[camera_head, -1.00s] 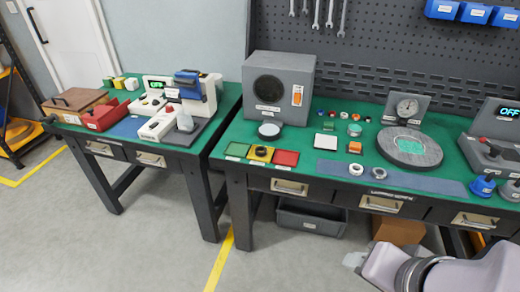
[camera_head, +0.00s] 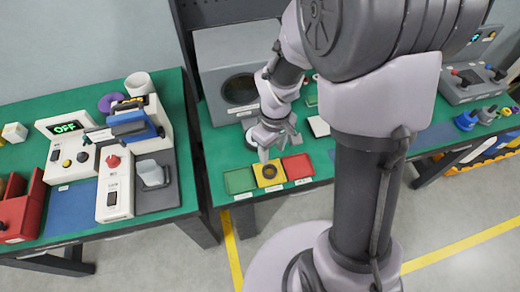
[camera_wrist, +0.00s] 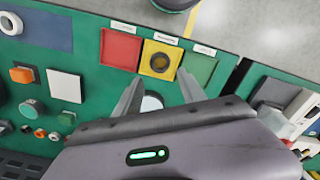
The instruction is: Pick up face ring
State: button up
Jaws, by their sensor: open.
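A dark ring (camera_head: 270,171) lies on the yellow square tray (camera_head: 259,181), between a green tray (camera_head: 239,181) and a red tray (camera_head: 298,167). Which part is the face ring is not certain; this dark ring fits. In the wrist view, the ring (camera_wrist: 159,62) lies just beyond the fingertips, with the yellow tray (camera_wrist: 147,48) around it. My gripper (camera_head: 277,147) is open above the bench, just behind the yellow tray, apart from the ring. In the wrist view its fingers (camera_wrist: 160,90) are spread, with a pale round disc (camera_wrist: 151,103) seen between them.
In the wrist view, a white square pad (camera_wrist: 64,86), an orange part (camera_wrist: 21,75) and a white ring (camera_wrist: 10,24) on a blue mat lie left. A grey speaker-like box (camera_head: 225,55) stands behind. A gap separates the benches. My arm hides much of the right bench.

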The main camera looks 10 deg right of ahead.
jog(key=b, duration=0.2)
send_over(269, 173)
jog(key=f, duration=0.4)
jog(key=s+f, duration=0.1)
jog(key=f, duration=0.2)
jog(key=shift+d, duration=0.15)
jog(key=f+b, duration=0.2)
jog(key=f, duration=0.1)
jog(key=f+b, duration=0.1)
jog(key=f, duration=0.1)
jog(key=shift+w+f, duration=0.1)
jog(key=shift+w, duration=0.3)
jog(key=c, duration=1)
jog(key=shift+r, duration=0.2)
